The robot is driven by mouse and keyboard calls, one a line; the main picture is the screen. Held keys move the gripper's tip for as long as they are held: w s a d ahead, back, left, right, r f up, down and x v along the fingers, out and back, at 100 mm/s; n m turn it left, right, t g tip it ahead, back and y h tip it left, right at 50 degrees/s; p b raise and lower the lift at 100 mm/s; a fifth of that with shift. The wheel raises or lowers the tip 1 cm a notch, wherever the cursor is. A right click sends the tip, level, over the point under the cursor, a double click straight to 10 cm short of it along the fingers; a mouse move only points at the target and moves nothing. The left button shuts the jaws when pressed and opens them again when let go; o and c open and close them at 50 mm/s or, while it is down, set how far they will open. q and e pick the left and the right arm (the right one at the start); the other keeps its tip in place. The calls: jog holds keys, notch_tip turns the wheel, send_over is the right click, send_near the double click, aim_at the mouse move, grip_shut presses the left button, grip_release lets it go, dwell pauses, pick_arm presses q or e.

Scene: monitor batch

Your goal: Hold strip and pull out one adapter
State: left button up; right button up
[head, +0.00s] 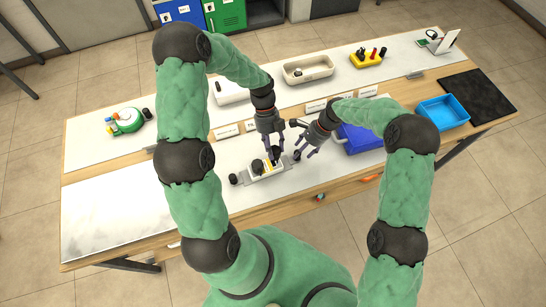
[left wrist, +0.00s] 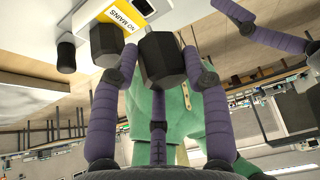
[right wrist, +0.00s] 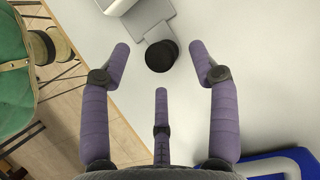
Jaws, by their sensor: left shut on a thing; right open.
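The strip (head: 268,173) is a pale bar with a yellow patch, lying on the near bench; its yellow "NO MAINS" label (left wrist: 133,12) shows in the left wrist view. My left gripper (head: 275,157) is shut on a black faceted adapter (left wrist: 163,60) at the strip. Whether that adapter is still seated is unclear. A second black adapter (left wrist: 106,43) stands beside it by the label. My right gripper (head: 303,151) is open and empty near the strip's right end. In the right wrist view a black round knob (right wrist: 161,55) sits ahead, between its open fingertips (right wrist: 160,58).
A blue case (head: 360,139) lies right of my right gripper. Small label cards (head: 228,131) stand behind. A blue tray (head: 443,111) is far right. The bench's left part is clear.

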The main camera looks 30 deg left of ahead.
jog(key=v, duration=1)
